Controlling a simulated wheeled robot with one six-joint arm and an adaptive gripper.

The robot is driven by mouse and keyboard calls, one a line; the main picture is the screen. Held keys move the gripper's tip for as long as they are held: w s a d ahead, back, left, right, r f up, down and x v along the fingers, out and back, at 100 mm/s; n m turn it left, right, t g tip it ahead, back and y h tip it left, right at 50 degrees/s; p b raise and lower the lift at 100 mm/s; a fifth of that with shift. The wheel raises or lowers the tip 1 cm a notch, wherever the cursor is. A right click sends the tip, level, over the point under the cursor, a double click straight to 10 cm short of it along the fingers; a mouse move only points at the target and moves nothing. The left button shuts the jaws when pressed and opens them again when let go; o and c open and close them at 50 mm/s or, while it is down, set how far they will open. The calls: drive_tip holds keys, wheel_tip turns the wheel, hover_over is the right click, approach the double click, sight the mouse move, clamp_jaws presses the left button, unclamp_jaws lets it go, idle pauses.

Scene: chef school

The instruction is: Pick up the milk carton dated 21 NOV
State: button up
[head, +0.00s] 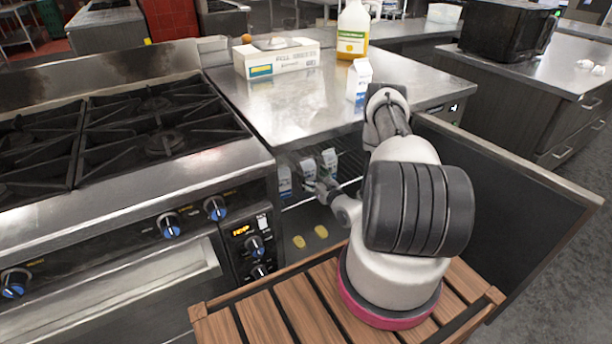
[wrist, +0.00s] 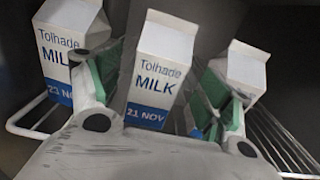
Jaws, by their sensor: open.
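The milk carton dated 21 NOV (wrist: 158,70) stands in the middle of a row of three in the wrist view, its blue date band facing me. My gripper (wrist: 160,88) is open, with one green-padded finger on each side of this carton; I cannot tell whether either pad touches it. A left carton (wrist: 68,42) has a date that seems to read 23 NOV. A right carton (wrist: 241,70) is turned, partly behind a finger, its date hidden. In the head view my gripper (head: 324,190) reaches into the low compartment by the cartons.
The cartons stand on a wire shelf (wrist: 282,143) under the steel counter (head: 290,105). An open dark door (head: 510,215) stands right of my arm. Another carton (head: 358,80), a white box (head: 277,60) and a large bottle (head: 352,30) are on the counter. A stove (head: 110,130) is left.

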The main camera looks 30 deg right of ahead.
sight(310, 173)
drive_tip(key=w, duration=0.5)
drive_tip(key=shift+a, duration=0.1)
drive_tip(key=shift+s, duration=0.1)
drive_tip(key=c, duration=1.2)
drive_tip(key=shift+c, duration=1.1)
drive_tip(key=shift+r, duration=0.1)
